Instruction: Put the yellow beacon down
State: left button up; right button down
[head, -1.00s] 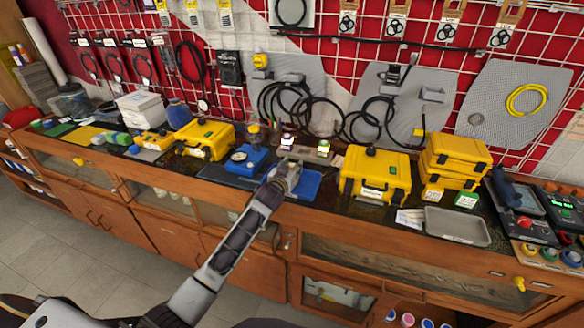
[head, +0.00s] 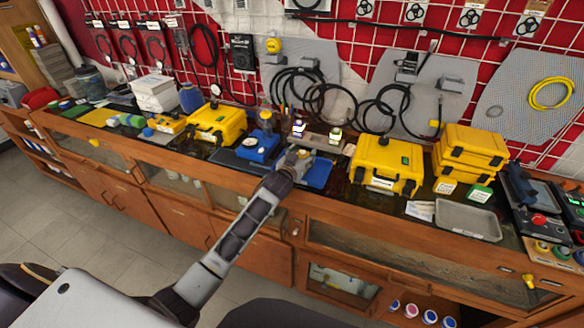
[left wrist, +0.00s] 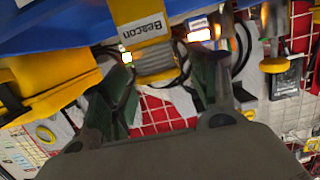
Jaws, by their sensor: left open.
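The yellow beacon (left wrist: 137,12), with a white label reading "Beacon" and a grey ribbed end, shows inverted at the top of the left wrist view, against the blue tray (left wrist: 60,25). Its ribbed end is between my open left gripper fingers (left wrist: 165,85); I cannot tell whether either finger touches it. In the head view my left gripper (head: 297,158) is over the blue tray (head: 319,174) on the bench and hides most of the beacon. My right gripper is not in view.
A blue gauge unit (head: 258,147) stands left of the tray. A yellow case (head: 385,168) stands to its right, with small bottles (head: 335,136) behind. A grey metal tray (head: 468,221) lies further right. The bench's wooden front edge (head: 330,205) runs below.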

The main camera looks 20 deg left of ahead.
pick_arm(q)
jog(key=s+r, duration=0.2)
jog(key=s, duration=0.8)
jog(key=shift+s+a, duration=0.15)
jog(key=shift+a, duration=0.05)
dwell(0.8)
jog(key=s+f+m+g, duration=0.1)
jog(key=s+f+g, duration=0.3)
jog(key=s, duration=0.6)
jog(key=s+f+g, duration=0.4)
jog(key=s+f, duration=0.1)
jog(key=s, duration=0.5)
jog(key=s+f+m+g, duration=0.1)
jog(key=s+f+g, duration=0.3)
jog(key=s, duration=0.6)
notch_tip(320, 180, down, 33)
jog(key=s+g, duration=0.1)
jog(key=s, duration=0.1)
jog(key=s+a+f, duration=0.3)
jog(key=s+f, duration=0.7)
jog(key=s, duration=0.1)
jog(key=s+a+f+g, duration=0.1)
jog(key=s+a+f, duration=0.1)
jog(key=s+f, duration=0.8)
jog(key=shift+s+a+g+y, duration=0.3)
jog(key=shift+s+a+y, duration=0.1)
jog(key=shift+s, duration=0.2)
